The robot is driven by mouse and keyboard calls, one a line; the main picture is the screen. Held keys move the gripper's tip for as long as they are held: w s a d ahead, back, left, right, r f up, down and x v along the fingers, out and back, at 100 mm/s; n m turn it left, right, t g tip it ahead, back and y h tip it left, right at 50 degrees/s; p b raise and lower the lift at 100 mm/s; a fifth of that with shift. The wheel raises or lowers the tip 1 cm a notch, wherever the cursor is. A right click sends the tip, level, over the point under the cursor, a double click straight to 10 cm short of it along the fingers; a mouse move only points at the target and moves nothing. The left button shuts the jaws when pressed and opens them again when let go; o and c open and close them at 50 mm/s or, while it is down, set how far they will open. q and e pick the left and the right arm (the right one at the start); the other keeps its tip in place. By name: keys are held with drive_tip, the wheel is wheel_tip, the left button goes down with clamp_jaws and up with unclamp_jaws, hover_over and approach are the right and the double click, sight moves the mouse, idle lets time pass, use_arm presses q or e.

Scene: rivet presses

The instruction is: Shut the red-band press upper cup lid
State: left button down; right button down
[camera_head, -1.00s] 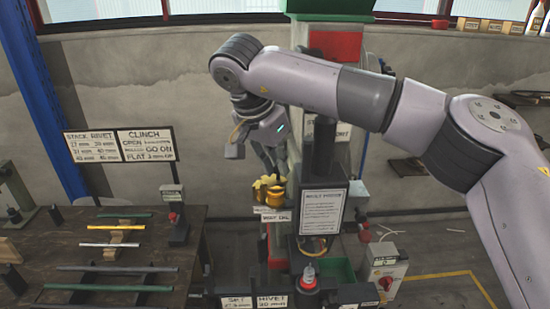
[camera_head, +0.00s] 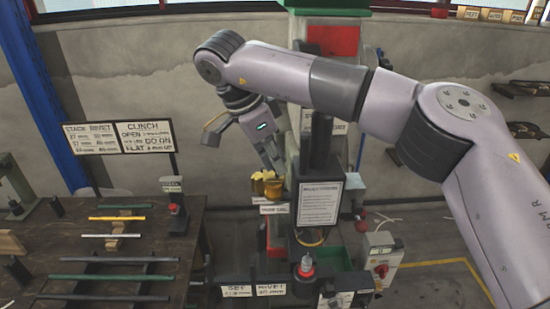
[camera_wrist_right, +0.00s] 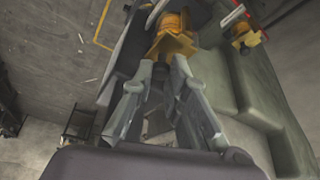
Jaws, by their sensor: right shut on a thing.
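The brass upper cup (camera_head: 264,179) sits on the side of the tall press (camera_head: 318,170), above a small white label. Its lid is hard to tell apart from the cup; in the right wrist view an angular brass piece (camera_wrist_right: 172,44) shows at the fingertips. My right gripper (camera_head: 274,165) reaches down to the cup from above and left. Its fingers (camera_wrist_right: 163,68) converge in the wrist view and look shut on the brass lid, though the contact is partly hidden. My left gripper is out of view.
A second brass fitting (camera_wrist_right: 243,36) shows to the right in the wrist view. A placard (camera_head: 320,203) stands on the press front. A wooden bench (camera_head: 60,225) with several rods is at left, and a switch box (camera_head: 380,262) at lower right.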

drive_tip(key=c, duration=1.6)
unclamp_jaws()
drive_tip(key=shift+o, duration=0.2)
drive_tip(key=v, duration=1.2)
drive_tip(key=shift+s, duration=0.1)
